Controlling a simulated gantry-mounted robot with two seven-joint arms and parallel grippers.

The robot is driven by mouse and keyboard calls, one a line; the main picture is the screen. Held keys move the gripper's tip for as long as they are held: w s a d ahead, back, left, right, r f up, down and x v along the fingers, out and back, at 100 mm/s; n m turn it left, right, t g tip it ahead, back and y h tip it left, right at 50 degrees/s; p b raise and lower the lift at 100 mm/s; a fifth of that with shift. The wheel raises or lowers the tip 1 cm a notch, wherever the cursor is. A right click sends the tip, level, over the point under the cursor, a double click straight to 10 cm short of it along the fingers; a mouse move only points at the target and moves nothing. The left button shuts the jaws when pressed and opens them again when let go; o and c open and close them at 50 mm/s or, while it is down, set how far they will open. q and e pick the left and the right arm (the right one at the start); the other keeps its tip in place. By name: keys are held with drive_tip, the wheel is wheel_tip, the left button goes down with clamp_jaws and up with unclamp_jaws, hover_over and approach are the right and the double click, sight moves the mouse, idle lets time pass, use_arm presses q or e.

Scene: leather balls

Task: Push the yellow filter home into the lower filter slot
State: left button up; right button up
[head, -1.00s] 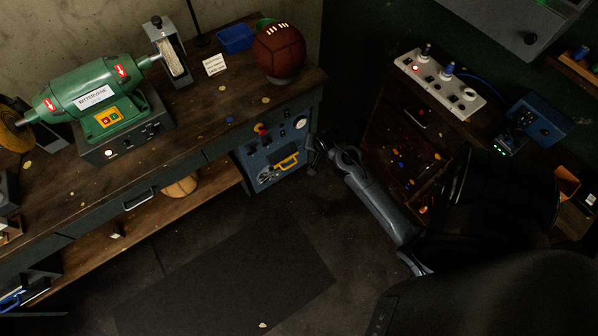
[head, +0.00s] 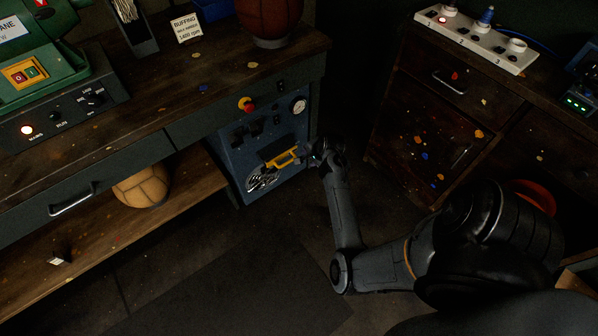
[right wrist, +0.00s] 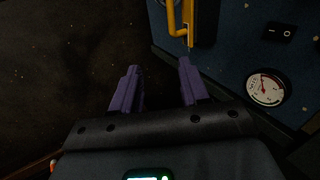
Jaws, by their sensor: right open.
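The yellow filter (head: 283,157) sits at the front of a blue panel (head: 232,165) under the workbench; its depth in the slot cannot be told. In the right wrist view its yellow handle (right wrist: 172,18) shows at the top edge, beyond my fingertips. My right gripper (head: 324,154) is just right of the panel, apart from the filter. In the right wrist view its two purple fingers (right wrist: 158,68) are open with nothing between them. The lower slot itself is not clearly visible. My left gripper is not in view.
A tan ball (head: 141,190) lies on the lower shelf at left. A drawer cabinet (head: 425,130) stands at right. The floor in front is clear.

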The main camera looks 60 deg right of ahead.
sight(289, 162)
drive_tip(key=shift+t, duration=0.6)
drive_tip(key=b+x, duration=0.3)
drive_tip(key=x, duration=0.1)
drive_tip(key=w+a+b+x, duration=0.1)
drive_tip(key=b+x, duration=0.3)
drive_tip(key=x, duration=0.1)
drive_tip(key=b+x, duration=0.4)
drive_tip(key=x, duration=0.1)
drive_tip(key=shift+w+a+r, duration=0.2)
drive_tip(key=shift+w+a, duration=0.1)
drive_tip(key=shift+a, duration=0.05)
use_arm(q)
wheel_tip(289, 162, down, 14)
drive_tip(key=b, duration=0.1)
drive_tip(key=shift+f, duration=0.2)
use_arm(e)
drive_tip(key=shift+x, duration=0.8)
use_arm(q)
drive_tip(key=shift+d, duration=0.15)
use_arm(e)
clamp_jaws()
